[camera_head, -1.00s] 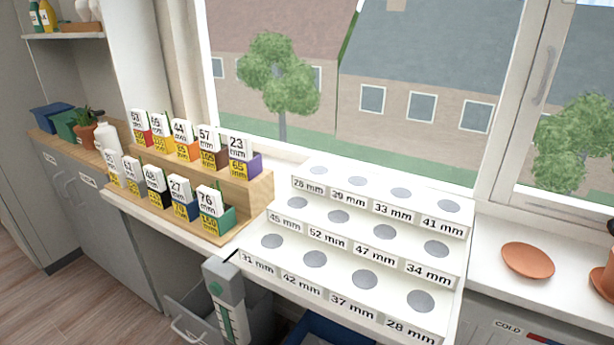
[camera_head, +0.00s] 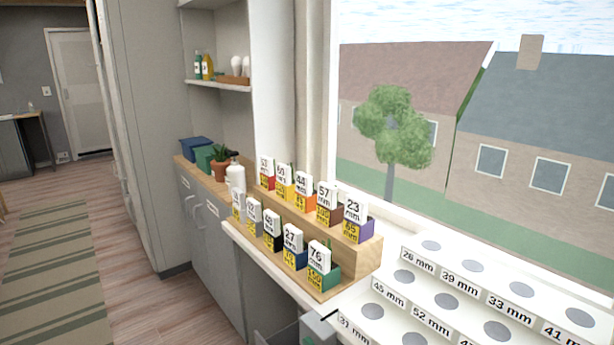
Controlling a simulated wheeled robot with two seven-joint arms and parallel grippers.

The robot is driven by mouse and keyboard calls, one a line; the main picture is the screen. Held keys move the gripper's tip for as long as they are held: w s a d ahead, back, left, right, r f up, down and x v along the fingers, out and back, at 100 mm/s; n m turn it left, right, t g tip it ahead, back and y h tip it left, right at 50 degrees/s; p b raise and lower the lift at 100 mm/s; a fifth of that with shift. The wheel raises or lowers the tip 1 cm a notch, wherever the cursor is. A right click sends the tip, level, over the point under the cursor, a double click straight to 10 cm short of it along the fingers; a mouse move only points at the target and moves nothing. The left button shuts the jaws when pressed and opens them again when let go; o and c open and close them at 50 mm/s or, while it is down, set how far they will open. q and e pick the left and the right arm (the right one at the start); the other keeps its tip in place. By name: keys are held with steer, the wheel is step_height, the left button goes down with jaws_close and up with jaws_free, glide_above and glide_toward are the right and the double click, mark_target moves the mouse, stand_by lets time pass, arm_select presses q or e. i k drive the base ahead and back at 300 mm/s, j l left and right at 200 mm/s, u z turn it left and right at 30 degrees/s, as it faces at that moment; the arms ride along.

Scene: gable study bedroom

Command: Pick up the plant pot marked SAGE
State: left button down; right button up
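A terracotta pot with a green plant (camera_head: 220,166) stands on the wooden counter at the left, beside a white bottle. No SAGE marking can be read on it from here. No other potted plant is clearly visible. Neither of my grippers shows in this view.
A stepped wooden rack (camera_head: 366,258) holds several small coloured boxes with number cards. A white stepped stand (camera_head: 385,335) with round spots and mm labels is at the lower right. A white bottle (camera_head: 235,178) and blue bin (camera_head: 196,148) share the counter. Floor (camera_head: 140,300) at left is open.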

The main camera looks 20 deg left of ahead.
mark_target(219, 166)
steer(key=i+j, duration=0.1)
steer(key=j, duration=0.2)
steer(key=i+j, duration=0.15)
steer(key=j, duration=0.15)
steer(key=i+j+z, duration=0.1)
steer(key=j, duration=0.2)
steer(key=i+j, duration=0.15)
steer(key=j, duration=0.15)
